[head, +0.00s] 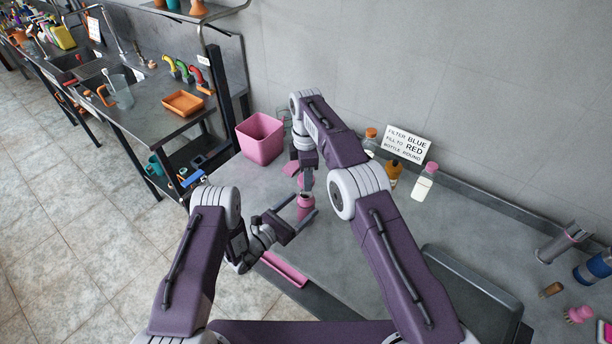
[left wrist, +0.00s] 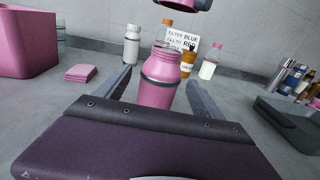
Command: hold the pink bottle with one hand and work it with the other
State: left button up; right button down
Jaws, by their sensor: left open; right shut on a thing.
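The pink bottle (head: 305,204) stands upright on the grey counter. My right gripper (head: 305,180) is above the bottle, shut on a pink piece that looks like the bottle's lid. Part of a dark-and-pink piece (left wrist: 190,4) shows at the top edge of the left wrist view, above and apart from the bottle.
A pink bin (head: 260,138) and a folded pink cloth (left wrist: 81,73) are at the left. Several bottles, including a white one (head: 424,183), stand by a sign (head: 408,145) at the wall. A dark tray (head: 470,295) lies at the right, a pink tray (head: 284,269) at the front edge.

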jog(key=shift+f+b, duration=0.4)
jog(key=shift+f, duration=0.05)
pick_arm(q)
jog(key=v, duration=0.9)
